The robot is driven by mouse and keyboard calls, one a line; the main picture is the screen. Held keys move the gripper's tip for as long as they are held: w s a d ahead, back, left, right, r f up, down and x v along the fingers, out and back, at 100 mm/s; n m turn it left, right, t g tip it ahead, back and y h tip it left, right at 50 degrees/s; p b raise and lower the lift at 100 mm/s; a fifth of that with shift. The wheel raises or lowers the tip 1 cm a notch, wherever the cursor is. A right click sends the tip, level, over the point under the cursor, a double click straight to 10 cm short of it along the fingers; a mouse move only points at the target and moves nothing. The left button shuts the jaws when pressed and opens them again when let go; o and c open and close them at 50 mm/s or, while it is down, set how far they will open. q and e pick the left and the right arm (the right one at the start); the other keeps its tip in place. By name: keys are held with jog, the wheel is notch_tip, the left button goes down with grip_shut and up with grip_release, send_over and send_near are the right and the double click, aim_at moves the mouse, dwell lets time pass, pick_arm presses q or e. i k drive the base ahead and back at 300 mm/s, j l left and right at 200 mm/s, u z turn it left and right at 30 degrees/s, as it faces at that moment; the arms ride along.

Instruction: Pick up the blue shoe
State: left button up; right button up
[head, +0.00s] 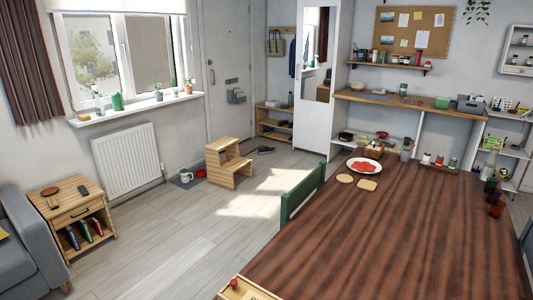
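A small dark shoe-like object (265,150) lies on the floor by the door, in front of the low shoe rack (273,123). It is too small and dark to tell whether it is blue. No clearly blue shoe can be made out. The rack holds small dark items that I cannot identify. Neither of my grippers is in view.
A wooden step stool (229,163) stands near the door (228,75). A large dark table (390,235) fills the right foreground, with a green chair (301,194) at its left edge. A side table (72,216) stands left. The floor between is clear.

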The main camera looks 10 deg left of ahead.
aim_at(265, 149)
jog(key=j+u, duration=0.15)
jog(key=u, duration=0.5)
jog(key=i+j+u, duration=0.2)
jog(key=j, duration=0.4)
jog(key=i+j+u, duration=0.25)
jog(key=i+j, duration=0.2)
jog(key=i+j+u, duration=0.2)
jog(key=i+j, duration=0.2)
jog(key=j, duration=0.15)
jog(key=i+j+z, duration=0.1)
jog(key=i, duration=0.3)
jog(key=i+j+z, duration=0.1)
jog(key=i+j, duration=0.15)
jog(key=i, duration=0.2)
jog(key=i+l+z, duration=0.1)
jog(key=i+z, duration=0.5)
jog(key=z, duration=0.25)
jog(key=i+z, duration=0.85)
jog(key=i, duration=1.2)
jog(key=i+l+z, duration=0.1)
jog(key=i, duration=2.25)
jog(key=i+u, duration=0.1)
jog(key=i, duration=2)
jog(key=i+u, duration=0.5)
jog(key=i+l+u, duration=0.15)
jog(key=i+u, duration=0.35)
jog(key=i+l, duration=0.05)
jog(key=i, duration=0.05)
